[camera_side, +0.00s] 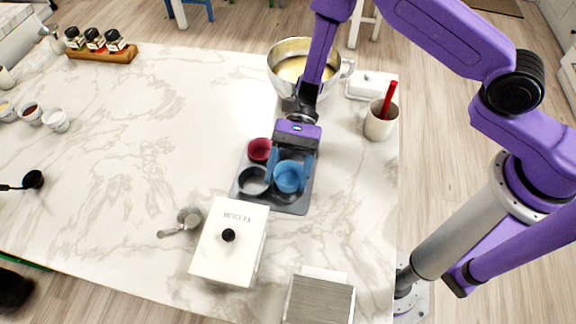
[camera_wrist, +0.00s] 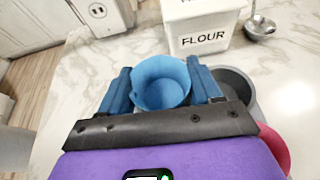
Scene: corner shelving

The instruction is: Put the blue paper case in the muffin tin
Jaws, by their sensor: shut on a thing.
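The blue paper case (camera_side: 288,177) is between the fingers of my gripper (camera_side: 290,172), which is shut on it. In the wrist view the case (camera_wrist: 160,84) sits upright between the two blue fingers of my gripper (camera_wrist: 161,88). The dark grey muffin tin (camera_side: 292,207) lies on the marble table, under and around the case in the side view. A red paper case (camera_side: 260,149) sits in the tin's far left cup. The near left cup (camera_side: 253,181) looks empty. The case covers much of the near right cup, and I cannot tell its height above it.
The table's left middle is clear.

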